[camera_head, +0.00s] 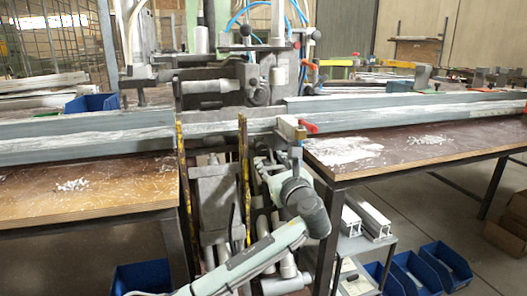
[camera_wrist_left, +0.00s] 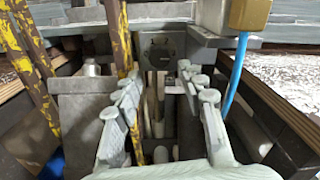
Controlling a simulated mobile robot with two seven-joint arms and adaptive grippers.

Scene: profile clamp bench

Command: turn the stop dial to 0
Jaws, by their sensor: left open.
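The stop dial (camera_wrist_left: 160,49) shows in the left wrist view as a dark round face with small marks, on a dark plate under the grey bench rail. Its setting is too small to read. In the head view I cannot make it out. My left gripper (camera_wrist_left: 160,70) is open, its two pale fingers pointing at the dial from the near side, one to each side of it in the picture. They appear apart from it, with nothing between them. In the head view the left gripper (camera_head: 262,167) is below the rail, between the two tables. My right gripper is not in view.
Yellow-black striped posts (camera_head: 243,170) stand left of the gripper. A tan box (camera_wrist_left: 250,13) with a blue cable (camera_wrist_left: 237,75) hangs close on the right. Long grey profiles (camera_head: 400,112) lie along the bench. Blue bins (camera_head: 445,265) stand on the floor at right.

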